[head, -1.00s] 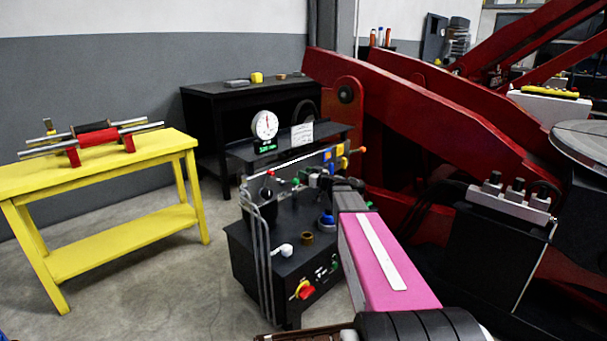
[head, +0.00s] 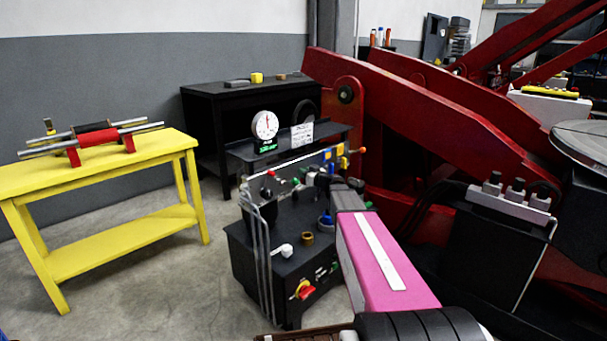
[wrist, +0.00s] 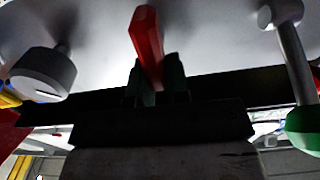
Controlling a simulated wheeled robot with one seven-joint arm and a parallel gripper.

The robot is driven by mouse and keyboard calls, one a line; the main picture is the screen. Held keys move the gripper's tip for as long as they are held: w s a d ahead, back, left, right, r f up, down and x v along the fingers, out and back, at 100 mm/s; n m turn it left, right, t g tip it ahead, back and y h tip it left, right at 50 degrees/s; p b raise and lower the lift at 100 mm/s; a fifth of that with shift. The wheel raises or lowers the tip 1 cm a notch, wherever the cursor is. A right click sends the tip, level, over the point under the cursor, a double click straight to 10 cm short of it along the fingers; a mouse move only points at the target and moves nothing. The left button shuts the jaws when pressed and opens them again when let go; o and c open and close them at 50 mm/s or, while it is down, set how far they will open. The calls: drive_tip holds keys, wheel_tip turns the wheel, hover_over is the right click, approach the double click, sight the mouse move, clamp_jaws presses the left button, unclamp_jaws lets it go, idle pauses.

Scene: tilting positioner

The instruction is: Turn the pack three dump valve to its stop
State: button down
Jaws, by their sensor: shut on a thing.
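My gripper (wrist: 156,85) is shut on a red lever (wrist: 147,40), which stands up between the two fingers in the wrist view. I take this lever to be the dump valve's handle, but no label on it can be read. In the head view my gripper (head: 322,180) is at the valve row of the black hydraulic unit (head: 262,255), partly covered by my own arm. The held lever cannot be made out there. How far the valve is turned cannot be told.
In the wrist view a grey knob (wrist: 43,74) is left of the lever and a green-tipped lever (wrist: 303,128) is right. The unit carries a dial gauge (head: 265,125) and a red-yellow switch (head: 303,290). A yellow bench (head: 150,151) stands left; red lift arms (head: 450,120) rise behind.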

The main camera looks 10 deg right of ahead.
drive_tip(key=shift+w+d+f+m, duration=0.3)
drive_tip(key=shift+f+m, duration=0.2)
drive_tip(key=shift+m, duration=2.45)
drive_tip(key=shift+w+d+f+m, duration=0.25)
drive_tip(key=shift+d+f+m, duration=0.2)
drive_tip(key=shift+m, duration=2.45)
drive_tip(key=shift+w+d+f+m, duration=0.3)
drive_tip(key=shift+f+m, duration=0.2)
drive_tip(key=shift+m, duration=2.45)
drive_tip(key=c, duration=1.1)
unclamp_jaws()
drive_tip(key=shift+s+d, duration=0.1)
drive_tip(key=v, duration=1)
drive_tip(key=shift+s+d, duration=0.2)
drive_tip(key=shift+s, duration=0.1)
